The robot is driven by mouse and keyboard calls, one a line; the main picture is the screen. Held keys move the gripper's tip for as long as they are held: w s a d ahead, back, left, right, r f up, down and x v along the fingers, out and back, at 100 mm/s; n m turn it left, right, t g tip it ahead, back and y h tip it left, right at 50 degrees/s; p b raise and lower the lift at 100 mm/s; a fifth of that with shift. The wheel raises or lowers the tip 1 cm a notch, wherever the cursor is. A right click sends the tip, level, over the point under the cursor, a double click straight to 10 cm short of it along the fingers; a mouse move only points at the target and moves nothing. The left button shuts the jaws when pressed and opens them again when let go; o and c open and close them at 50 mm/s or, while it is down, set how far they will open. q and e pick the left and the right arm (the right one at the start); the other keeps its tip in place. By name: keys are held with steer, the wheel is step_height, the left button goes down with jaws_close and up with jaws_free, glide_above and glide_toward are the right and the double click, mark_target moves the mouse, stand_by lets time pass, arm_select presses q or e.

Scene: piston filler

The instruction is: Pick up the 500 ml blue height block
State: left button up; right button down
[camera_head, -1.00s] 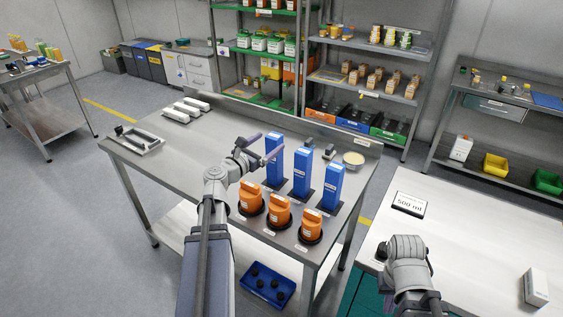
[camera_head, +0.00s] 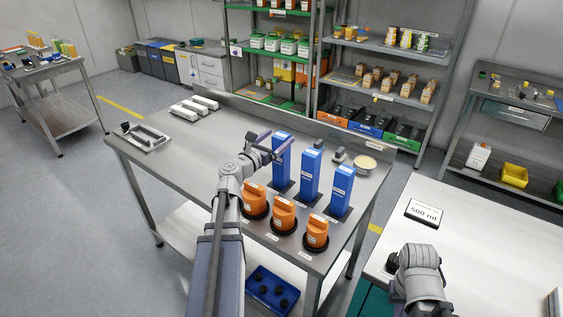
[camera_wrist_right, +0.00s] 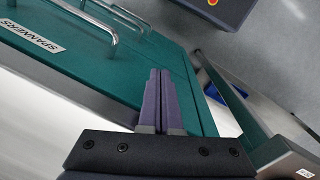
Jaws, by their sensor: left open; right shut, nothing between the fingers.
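Three tall blue height blocks stand in a row on the steel table: a left one (camera_head: 281,170), a middle one (camera_head: 311,174) and a right one (camera_head: 341,190). Their labels are too small to read, so I cannot tell which is the 500 ml one. My left gripper (camera_head: 272,146) is open at the upper part of the left block, its fingers close to it. I cannot tell whether the block is between them. My right gripper (camera_wrist_right: 160,103) is shut and empty in the right wrist view, beside a green drawer front. A "500 ml" sign (camera_head: 424,213) lies on the right-hand bench.
Several orange pieces on black bases, such as this one (camera_head: 284,213), stand in front of the blocks. A round pale-topped container (camera_head: 365,163) is behind them. A metal tray (camera_head: 142,138) and white boxes (camera_head: 194,107) are to the left. The table's middle left is clear.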

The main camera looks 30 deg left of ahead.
mark_target(285, 133)
arm_select(q)
steer(key=w, duration=0.5)
steer(key=shift+w+d+f, duration=0.1)
steer(key=shift+d, duration=0.2)
jaws_close()
stand_by(0.5)
